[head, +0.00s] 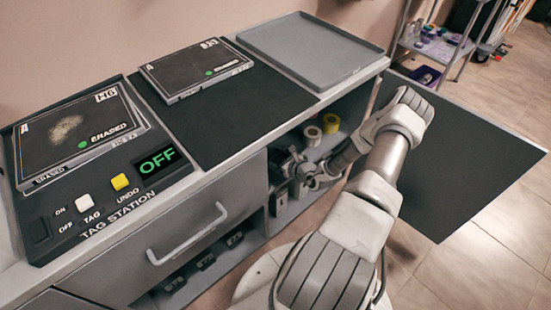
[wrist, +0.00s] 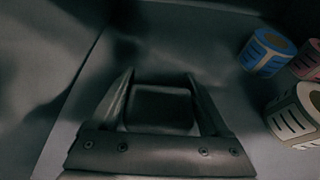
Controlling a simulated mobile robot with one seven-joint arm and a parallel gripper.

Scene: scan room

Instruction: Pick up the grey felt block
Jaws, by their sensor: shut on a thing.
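The grey felt block (wrist: 158,108) shows in the wrist view as a dark, rounded block between my two fingers. My gripper (wrist: 159,82) is shut on it, one finger against each side. I cannot tell whether the block rests on the shelf or is clear of it. In the head view my gripper (head: 290,168) reaches into the open shelf bay under the counter. The block cannot be made out there.
Label rolls stand right of my gripper: a blue one (wrist: 266,52), a red one (wrist: 308,62) and a cream one (wrist: 298,115). The counter above carries a tag station (head: 100,205), a dark panel (head: 195,68) and an empty grey tray (head: 310,50). A wire cart (head: 437,45) stands beyond.

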